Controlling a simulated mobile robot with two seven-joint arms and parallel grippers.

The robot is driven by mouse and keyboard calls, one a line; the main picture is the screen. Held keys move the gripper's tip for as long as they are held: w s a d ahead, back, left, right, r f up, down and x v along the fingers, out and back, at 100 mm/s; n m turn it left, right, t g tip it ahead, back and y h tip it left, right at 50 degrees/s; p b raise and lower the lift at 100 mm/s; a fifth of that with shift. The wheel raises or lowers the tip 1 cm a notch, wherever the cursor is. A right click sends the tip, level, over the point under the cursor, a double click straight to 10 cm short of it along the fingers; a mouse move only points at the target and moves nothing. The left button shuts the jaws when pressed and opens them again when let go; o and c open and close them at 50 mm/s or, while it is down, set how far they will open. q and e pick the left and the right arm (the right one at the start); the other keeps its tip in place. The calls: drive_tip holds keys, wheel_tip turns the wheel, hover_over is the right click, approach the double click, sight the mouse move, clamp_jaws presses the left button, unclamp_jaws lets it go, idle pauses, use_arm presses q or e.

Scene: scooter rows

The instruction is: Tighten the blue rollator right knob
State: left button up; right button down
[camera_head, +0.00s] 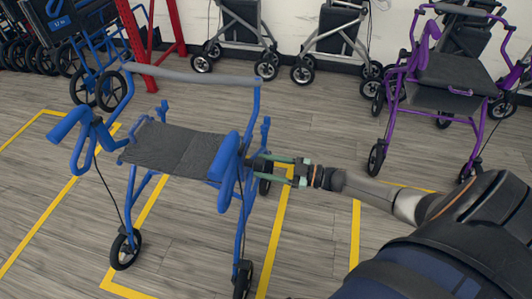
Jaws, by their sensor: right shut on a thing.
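The blue rollator (191,90) stands left of centre, with a dark grey seat (175,147), blue handles and a grey back bar. My right gripper (270,166) reaches in from the right, beside the rollator's right handle (228,165). Its greenish fingers are shut on a small dark part at the rollator's right side, where the right knob (257,165) appears to be. The fingers partly hide the knob, so its thread and seating cannot be seen. My left gripper is not in view.
A purple rollator (397,115) stands at the right. Grey rollators (240,25) line the back wall. A red rack post (135,45) and a blue wheelchair (75,30) are at the upper left. Yellow tape (275,235) marks the wooden floor around the blue rollator.

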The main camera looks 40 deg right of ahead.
idle(0.4)
drive_tip(key=shift+c, duration=1.2)
unclamp_jaws()
drive_tip(key=v, duration=1.2)
drive_tip(key=shift+s+d, duration=0.15)
drive_tip(key=shift+s, duration=0.1)
